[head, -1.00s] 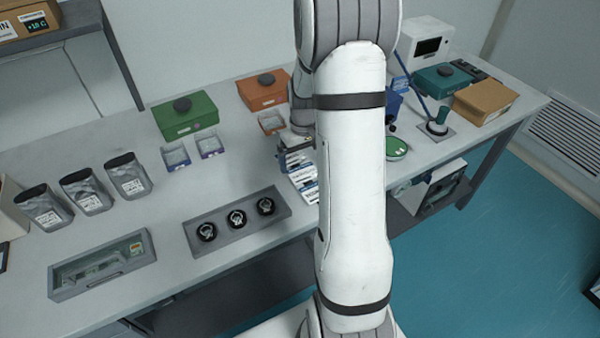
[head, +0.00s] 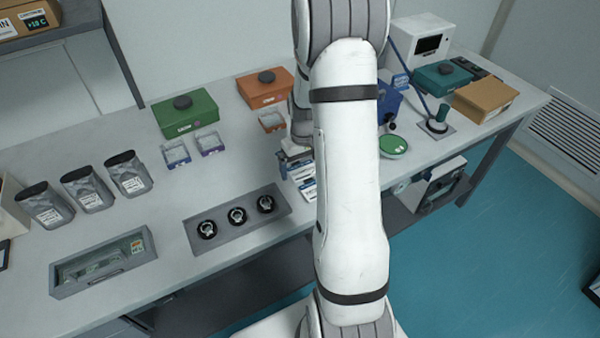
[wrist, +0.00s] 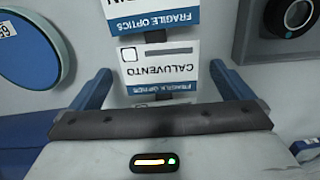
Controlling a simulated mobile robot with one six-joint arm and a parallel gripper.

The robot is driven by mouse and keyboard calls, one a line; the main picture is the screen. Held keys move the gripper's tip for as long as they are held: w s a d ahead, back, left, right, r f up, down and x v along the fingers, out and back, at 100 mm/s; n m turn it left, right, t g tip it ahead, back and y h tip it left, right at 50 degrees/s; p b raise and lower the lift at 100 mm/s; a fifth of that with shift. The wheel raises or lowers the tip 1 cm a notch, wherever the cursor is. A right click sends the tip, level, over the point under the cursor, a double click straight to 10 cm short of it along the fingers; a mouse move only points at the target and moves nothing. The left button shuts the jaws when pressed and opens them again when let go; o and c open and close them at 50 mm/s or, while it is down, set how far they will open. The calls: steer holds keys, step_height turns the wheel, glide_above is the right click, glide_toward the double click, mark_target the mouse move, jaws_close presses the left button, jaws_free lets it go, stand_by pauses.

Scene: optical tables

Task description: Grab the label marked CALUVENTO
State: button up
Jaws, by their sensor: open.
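The CALUVENTO label (wrist: 160,66) is a white card with dark text and a blue FRAGILE OPTICS band, upside down in the wrist view. It shows between the two blue fingers of my gripper (wrist: 159,76), which is open with nothing held.
A green round pad (head: 394,144) is to the right. Green (head: 186,112) and orange (head: 265,88) boxes stand behind. A blue disc (wrist: 38,45) shows at left in the wrist view.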

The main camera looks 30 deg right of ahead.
stand_by(0.3)
steer(key=c, duration=1)
steer(key=shift+r, duration=0.1)
